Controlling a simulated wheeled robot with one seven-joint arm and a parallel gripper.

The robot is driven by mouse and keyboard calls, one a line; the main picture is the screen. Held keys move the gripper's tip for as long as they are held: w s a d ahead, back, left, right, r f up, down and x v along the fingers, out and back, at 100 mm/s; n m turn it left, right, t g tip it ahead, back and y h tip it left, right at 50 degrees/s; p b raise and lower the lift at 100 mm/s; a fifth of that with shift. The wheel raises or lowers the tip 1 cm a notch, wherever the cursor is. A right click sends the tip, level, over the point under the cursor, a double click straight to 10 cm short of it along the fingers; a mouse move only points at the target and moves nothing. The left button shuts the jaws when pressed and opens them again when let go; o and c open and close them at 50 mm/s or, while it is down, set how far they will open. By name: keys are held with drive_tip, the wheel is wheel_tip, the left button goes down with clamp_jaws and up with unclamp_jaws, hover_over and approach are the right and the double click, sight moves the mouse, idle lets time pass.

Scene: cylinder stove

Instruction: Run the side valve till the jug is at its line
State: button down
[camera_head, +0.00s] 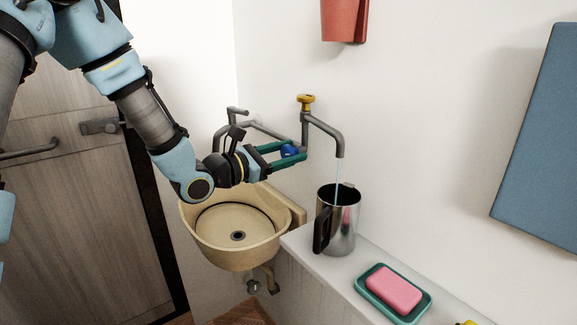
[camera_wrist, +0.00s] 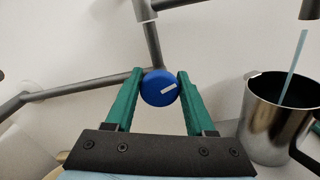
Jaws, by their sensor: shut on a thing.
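A blue round knob with a white mark, the side valve (camera_wrist: 159,88), sits on the grey pipe. My gripper (camera_head: 288,153) is shut on it, with one green finger on each side; it also shows in the wrist view (camera_wrist: 159,86). A thin stream of water (camera_head: 337,175) runs from the spout (camera_head: 339,150) into the steel jug (camera_head: 345,222). The jug stands upright on the white ledge, its black handle toward the left in the head view. It also shows in the wrist view (camera_wrist: 272,128). The water level and any line in the jug cannot be seen.
A yellow knob (camera_head: 306,100) tops the pipe. A beige basin (camera_head: 232,255) hangs below my gripper. A pink soap (camera_head: 393,289) lies in a green dish (camera_head: 369,297) on the ledge (camera_head: 313,243). A red holder (camera_head: 340,20) and a blue panel (camera_head: 543,140) are on the wall.

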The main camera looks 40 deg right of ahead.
drive_tip(key=m+b, duration=0.1)
drive_tip(key=b, duration=0.1)
drive_tip(key=m+b, duration=0.1)
drive_tip(key=b, duration=0.2)
drive_tip(key=shift+f+m, duration=0.35)
drive_tip(key=shift+m, duration=0.05)
drive_tip(key=shift+r+m+b, duration=0.2)
drive_tip(key=shift+m+b, duration=0.4)
drive_tip(key=shift+b, duration=0.45)
drive_tip(key=shift+r, duration=0.1)
drive_tip(key=shift+c, duration=1.3)
unclamp_jaws()
drive_tip(key=shift+s, duration=0.1)
drive_tip(key=a+b, duration=0.2)
drive_tip(key=a, duration=0.9)
drive_tip(key=shift+w, duration=0.35)
drive_tip(key=shift+d, duration=0.1)
